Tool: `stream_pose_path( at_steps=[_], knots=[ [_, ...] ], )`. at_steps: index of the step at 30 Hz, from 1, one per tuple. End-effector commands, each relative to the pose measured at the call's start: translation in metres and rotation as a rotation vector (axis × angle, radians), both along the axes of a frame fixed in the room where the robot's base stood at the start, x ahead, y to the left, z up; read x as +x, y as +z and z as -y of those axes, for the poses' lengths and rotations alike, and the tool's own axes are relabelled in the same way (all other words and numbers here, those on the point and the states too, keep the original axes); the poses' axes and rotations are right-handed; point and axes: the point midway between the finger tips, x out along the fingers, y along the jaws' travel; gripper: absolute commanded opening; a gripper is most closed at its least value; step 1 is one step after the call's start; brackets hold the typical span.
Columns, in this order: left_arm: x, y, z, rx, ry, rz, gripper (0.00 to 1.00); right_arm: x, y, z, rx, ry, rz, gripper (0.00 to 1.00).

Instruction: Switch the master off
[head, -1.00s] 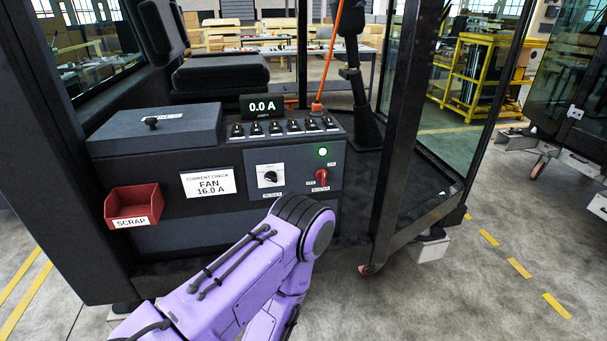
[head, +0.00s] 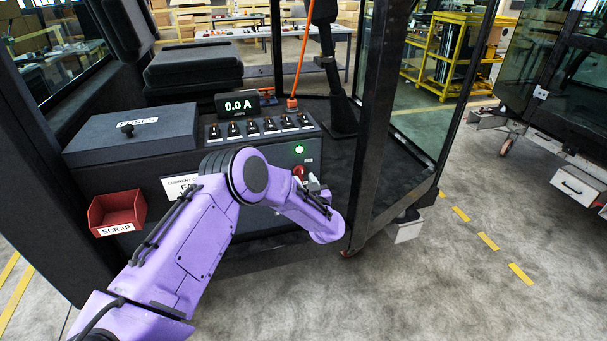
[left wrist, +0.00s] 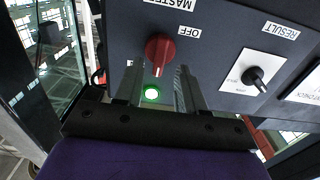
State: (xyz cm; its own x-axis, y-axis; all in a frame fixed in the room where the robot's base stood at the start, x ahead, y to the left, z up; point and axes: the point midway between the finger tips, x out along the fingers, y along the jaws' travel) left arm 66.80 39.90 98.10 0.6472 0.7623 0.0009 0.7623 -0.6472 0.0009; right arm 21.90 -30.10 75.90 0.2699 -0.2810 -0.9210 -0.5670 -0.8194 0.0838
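The red master switch knob (head: 298,172) is on the dark panel of the cab console, with a lit green lamp (head: 299,149) above it. In the left wrist view, upside down, the red knob (left wrist: 160,50) has its white mark pointing towards the lit green lamp (left wrist: 152,94); the OFF label (left wrist: 188,32) is off to one side. My left gripper (left wrist: 158,72) is open, its fingers on either side of the knob in that view; I cannot tell whether they reach around it. In the head view the left gripper (head: 313,184) is close beside the knob. My right gripper is not in view.
The black result knob (left wrist: 254,77) is beside the master switch. A display (head: 237,104) reads 0.0 A above a row of toggle switches (head: 262,127). A red scrap bin (head: 117,211) hangs at left. A dark cab post (head: 373,130) stands right of the panel.

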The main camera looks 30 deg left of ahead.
Motion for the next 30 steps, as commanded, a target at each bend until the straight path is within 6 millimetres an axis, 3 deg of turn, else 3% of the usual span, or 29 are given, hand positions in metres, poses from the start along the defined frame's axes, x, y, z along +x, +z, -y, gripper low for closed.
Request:
stream_pose_path(
  at_steps=[4, 13, 14, 17, 18, 30],
  knots=[
    [0.013, 0.0, -0.015, -0.001, 0.0, 0.0, 0.39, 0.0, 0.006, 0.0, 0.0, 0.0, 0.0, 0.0],
    [0.016, -0.001, -0.018, -0.001, -0.003, -0.002, 0.39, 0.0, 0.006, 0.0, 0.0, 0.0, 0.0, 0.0],
    [0.016, -0.001, -0.018, -0.001, -0.003, -0.002, 0.36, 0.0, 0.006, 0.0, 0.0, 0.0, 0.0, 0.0],
    [0.016, -0.001, -0.018, -0.001, -0.003, -0.002, 0.04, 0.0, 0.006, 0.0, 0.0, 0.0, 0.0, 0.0],
    [0.016, -0.001, -0.018, -0.001, -0.003, -0.002, 0.0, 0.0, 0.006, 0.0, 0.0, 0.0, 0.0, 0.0],
    [0.016, -0.002, -0.018, -0.031, -0.003, 0.035, 0.0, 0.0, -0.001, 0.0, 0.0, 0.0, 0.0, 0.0]
  ],
)
